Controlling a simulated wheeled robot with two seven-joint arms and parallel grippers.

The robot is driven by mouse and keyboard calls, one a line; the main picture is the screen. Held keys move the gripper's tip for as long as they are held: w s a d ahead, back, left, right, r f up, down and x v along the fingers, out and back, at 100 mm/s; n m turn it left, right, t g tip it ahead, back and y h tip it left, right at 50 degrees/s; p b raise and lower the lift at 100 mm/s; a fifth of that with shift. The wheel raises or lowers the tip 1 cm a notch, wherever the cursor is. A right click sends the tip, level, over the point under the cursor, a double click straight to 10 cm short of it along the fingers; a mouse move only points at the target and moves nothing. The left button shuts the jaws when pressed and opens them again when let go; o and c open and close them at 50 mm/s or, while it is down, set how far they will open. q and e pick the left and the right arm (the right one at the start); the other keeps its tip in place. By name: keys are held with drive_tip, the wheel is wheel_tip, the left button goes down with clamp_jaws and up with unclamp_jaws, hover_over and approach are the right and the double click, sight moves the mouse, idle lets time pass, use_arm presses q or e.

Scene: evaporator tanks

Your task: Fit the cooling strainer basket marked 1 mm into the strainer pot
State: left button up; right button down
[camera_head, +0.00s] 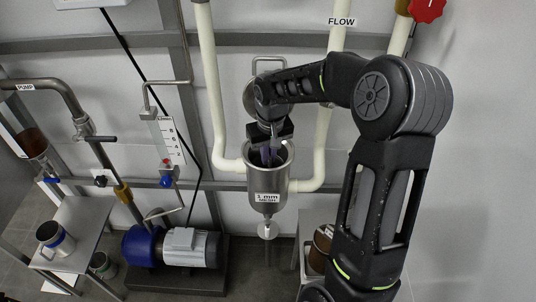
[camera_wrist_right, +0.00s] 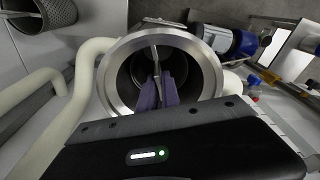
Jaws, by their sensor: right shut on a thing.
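The metal strainer pot (camera_head: 281,181) hangs upright in the white pipework, with a "1 mm MESH" label (camera_head: 267,197) on its front. My right gripper (camera_head: 269,158) reaches down into its mouth. In the right wrist view, the purple-grey fingers (camera_wrist_right: 156,92) are shut on a thin metal bar (camera_wrist_right: 154,55), which looks like a basket handle. The bar lies within the wide metal rim (camera_wrist_right: 112,92). The basket body is in the dark inside and hard to make out; its marking and how deep it sits are hidden. My left gripper is not in view.
A blue pump (camera_head: 142,246) sits below left. White pipes (camera_head: 212,90) flank the pot closely.

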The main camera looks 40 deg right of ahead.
drive_tip(key=shift+f, duration=0.1)
drive_tip(key=c, duration=2)
unclamp_jaws()
drive_tip(key=shift+f, duration=0.1)
drive_tip(key=o, duration=0.4)
drive_tip(key=shift+o, duration=0.2)
wheel_tip(320, 180, up, 12)
drive_tip(key=s, duration=0.1)
drive_tip(key=shift+s+a+r, duration=0.2)
